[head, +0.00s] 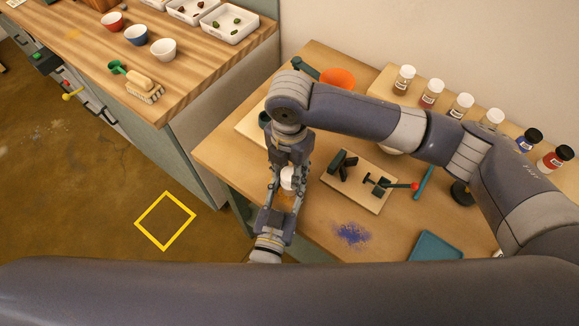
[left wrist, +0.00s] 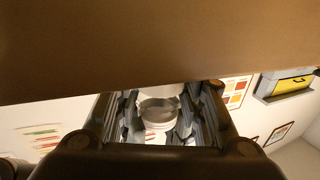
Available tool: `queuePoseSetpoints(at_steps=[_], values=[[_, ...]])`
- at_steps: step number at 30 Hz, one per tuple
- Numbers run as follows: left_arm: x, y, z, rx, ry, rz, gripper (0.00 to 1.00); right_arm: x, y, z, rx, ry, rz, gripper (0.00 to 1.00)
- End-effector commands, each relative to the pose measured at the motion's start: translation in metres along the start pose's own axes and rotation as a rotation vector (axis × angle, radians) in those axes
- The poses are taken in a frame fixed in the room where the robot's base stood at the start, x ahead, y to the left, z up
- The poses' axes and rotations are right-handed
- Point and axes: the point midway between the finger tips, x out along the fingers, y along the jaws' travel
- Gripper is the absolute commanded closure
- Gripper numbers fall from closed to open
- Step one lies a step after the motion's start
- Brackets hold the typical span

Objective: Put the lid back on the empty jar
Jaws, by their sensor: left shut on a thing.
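My left gripper (head: 275,212) reaches up from the bottom of the head view. It is shut on a clear jar (head: 285,199), through which brown shows. In the left wrist view the jar (left wrist: 158,110) sits between the dark fingers, with a pale round rim. My right arm comes in from the right, and its gripper (head: 288,168) points down over the jar. A white lid (head: 288,180) is at the jar's top between the right fingers. I cannot tell if the lid touches the jar, or if the right fingers grip it.
Several lidded jars (head: 461,106) stand along the back of the table. A small board with black tools (head: 358,180), blue powder (head: 352,234) and a teal tray (head: 436,247) lie to the right. A wooden counter (head: 185,75) with bowls is at the left. A yellow square (head: 165,221) marks the floor.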

Motion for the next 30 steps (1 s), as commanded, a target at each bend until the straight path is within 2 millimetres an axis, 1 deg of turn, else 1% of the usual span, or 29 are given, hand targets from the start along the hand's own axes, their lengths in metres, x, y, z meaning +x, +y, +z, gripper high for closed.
queuePoseSetpoints(at_steps=[5, 8, 11, 27, 30], values=[[-0.0002, 0.0000, 0.0008, 0.000, -0.002, 0.000, 1.00, -0.0001, 0.0000, -0.0002, 0.012, 0.000, 0.000, 0.97], [-0.0002, 0.0000, 0.0008, 0.000, -0.002, 0.000, 1.00, 0.0001, -0.0001, -0.0006, 0.092, 0.001, -0.001, 0.97], [-0.0002, 0.0000, 0.0008, 0.000, -0.002, 0.000, 1.00, 0.0005, 0.0001, -0.0013, 0.262, 0.003, 0.000, 0.97], [-0.0002, 0.0001, 0.0007, 0.000, -0.002, 0.000, 1.00, 0.0010, 0.0002, -0.0019, 1.402, 0.005, -0.002, 0.97], [-0.0002, 0.0001, 0.0007, 0.000, -0.002, 0.000, 1.00, 0.0010, 0.0003, -0.0017, 1.564, 0.004, -0.002, 0.97]])
